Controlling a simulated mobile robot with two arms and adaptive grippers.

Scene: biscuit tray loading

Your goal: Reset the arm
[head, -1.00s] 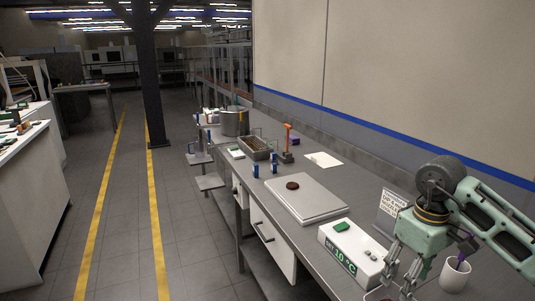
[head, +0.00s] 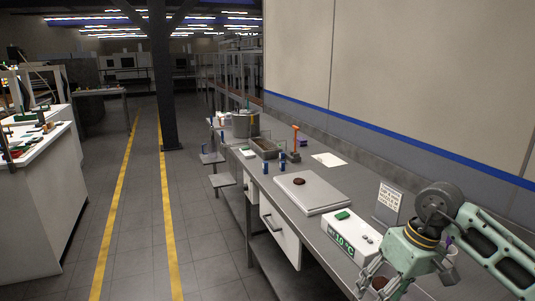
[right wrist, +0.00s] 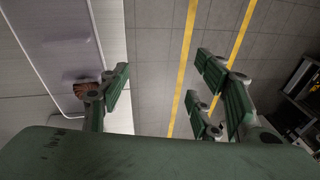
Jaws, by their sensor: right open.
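My right arm comes in at the lower right of the head view. Its gripper (head: 374,284) hangs over the counter's front edge, in front of the white temperature box, with its lower end near the frame bottom. In the right wrist view the gripper (right wrist: 160,92) has its fingers spread wide with nothing between them; floor shows behind them. A dark brown biscuit (head: 299,181) lies on the pale flat tray (head: 325,197), apart from the gripper. A brown biscuit (right wrist: 86,90) shows partly behind the left finger in the right wrist view. My left gripper is not in view.
The white box (head: 349,234) with a green piece on top and a small sign (head: 389,199) stand near my arm. A metal bin (head: 266,148), a pot (head: 245,125) and blue-capped items are farther back. A pale cup (head: 452,251) is mostly hidden behind my arm. The aisle at left is clear.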

